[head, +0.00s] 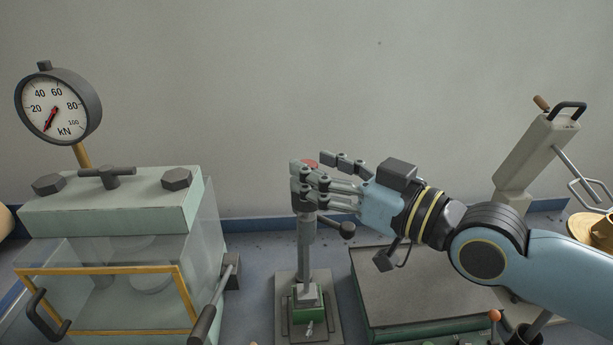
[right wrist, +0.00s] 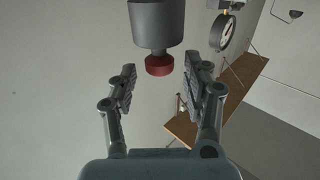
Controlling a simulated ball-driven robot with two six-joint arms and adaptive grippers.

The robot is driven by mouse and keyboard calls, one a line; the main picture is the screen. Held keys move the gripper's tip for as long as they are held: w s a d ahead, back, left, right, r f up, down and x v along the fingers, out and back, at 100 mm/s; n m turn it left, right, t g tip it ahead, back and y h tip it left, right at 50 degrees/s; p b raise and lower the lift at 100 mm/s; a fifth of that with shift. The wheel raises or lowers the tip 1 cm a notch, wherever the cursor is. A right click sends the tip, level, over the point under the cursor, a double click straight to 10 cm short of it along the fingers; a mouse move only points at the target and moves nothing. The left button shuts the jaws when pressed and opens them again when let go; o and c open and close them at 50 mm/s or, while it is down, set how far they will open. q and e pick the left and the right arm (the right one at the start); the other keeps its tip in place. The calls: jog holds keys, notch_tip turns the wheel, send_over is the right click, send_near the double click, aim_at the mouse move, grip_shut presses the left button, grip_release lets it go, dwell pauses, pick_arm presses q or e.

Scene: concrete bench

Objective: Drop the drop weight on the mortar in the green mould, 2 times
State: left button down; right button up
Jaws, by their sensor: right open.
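The green mould (head: 308,312) stands on a grey base plate (head: 281,310) at the bottom middle of the head view. A grey upright column (head: 306,250) with a black ball handle (head: 347,230) rises above it. The mortar is not visible. My right gripper (head: 311,166) is open at the column's top. A red knob (head: 310,163) shows between its fingers. In the right wrist view, the grey cylinder (right wrist: 158,22), seemingly the drop weight, ends in the red knob (right wrist: 159,66). The knob lies between the open fingers (right wrist: 167,82), with gaps on both sides. My left gripper is out of view.
A press with clear guards (head: 110,215) and a kN gauge (head: 58,107) stands at the left. A flat dark plate on a green-edged base (head: 425,295) lies right of the mould, under my right arm. A pale lever device (head: 537,150) leans at the right.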

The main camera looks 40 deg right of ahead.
jog(key=shift+b+x, duration=0.4)
jog(key=shift+x, duration=0.95)
grip_shut()
